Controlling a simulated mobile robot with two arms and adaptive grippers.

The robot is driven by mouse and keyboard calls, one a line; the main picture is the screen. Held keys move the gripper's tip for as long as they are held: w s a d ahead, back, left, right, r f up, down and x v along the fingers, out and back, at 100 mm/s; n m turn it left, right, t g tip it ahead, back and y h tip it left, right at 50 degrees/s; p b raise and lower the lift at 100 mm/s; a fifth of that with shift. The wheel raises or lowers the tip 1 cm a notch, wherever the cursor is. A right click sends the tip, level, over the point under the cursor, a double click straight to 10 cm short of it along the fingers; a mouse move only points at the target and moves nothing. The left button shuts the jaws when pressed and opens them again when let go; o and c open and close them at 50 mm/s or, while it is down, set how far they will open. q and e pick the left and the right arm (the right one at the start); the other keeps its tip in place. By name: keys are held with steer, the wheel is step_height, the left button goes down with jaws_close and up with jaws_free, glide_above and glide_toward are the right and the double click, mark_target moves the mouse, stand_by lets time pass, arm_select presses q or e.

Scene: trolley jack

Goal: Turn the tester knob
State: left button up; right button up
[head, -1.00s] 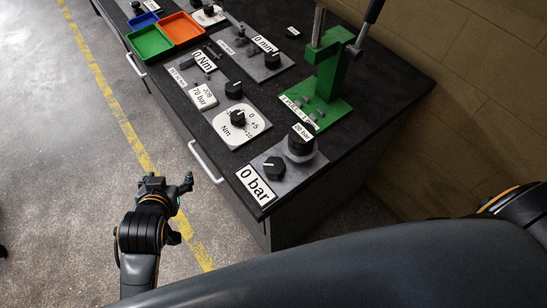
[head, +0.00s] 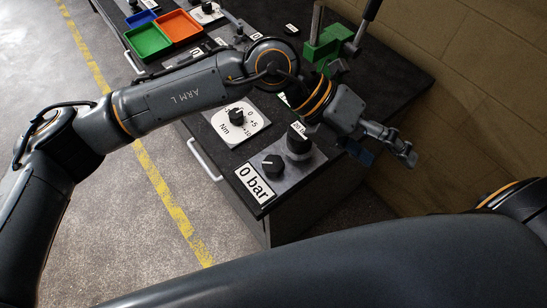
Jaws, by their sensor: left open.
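A black knob (head: 272,165) with a white pointer line sits on the grey plate (head: 300,172) at the bench's near corner, beside the "0 bar" label (head: 256,183). A taller black-topped round fitting (head: 299,143) marked "20 bar" stands on the same plate. Another black knob (head: 237,116) sits on the white Nm dial (head: 248,128). I cannot tell from labels which knob is the tester's. My left gripper (head: 386,156) is open and empty, above and right of the plate near the bench's right edge, apart from both knobs. My right gripper is out of view.
My left arm crosses over the bench and hides part of the panels and green press (head: 328,46). Green (head: 149,42) and orange (head: 181,28) trays sit at the far left. A brick wall (head: 480,90) bounds the right; open floor lies left.

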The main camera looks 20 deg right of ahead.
arm_select(q)
steer(key=w+a+f+t+y, duration=0.5)
steer(key=w+a+f+y, duration=0.15)
steer(key=w, duration=0.25)
steer(key=t+y, duration=0.2)
glide_above(273, 163)
steer(key=shift+n, duration=0.3)
step_height(273, 163, down, 14)
steer(key=p, duration=0.5)
steer(key=shift+r, duration=0.25)
steer(key=shift+f, duration=0.35)
steer(key=c, duration=1.1)
steer(key=shift+c, duration=0.3)
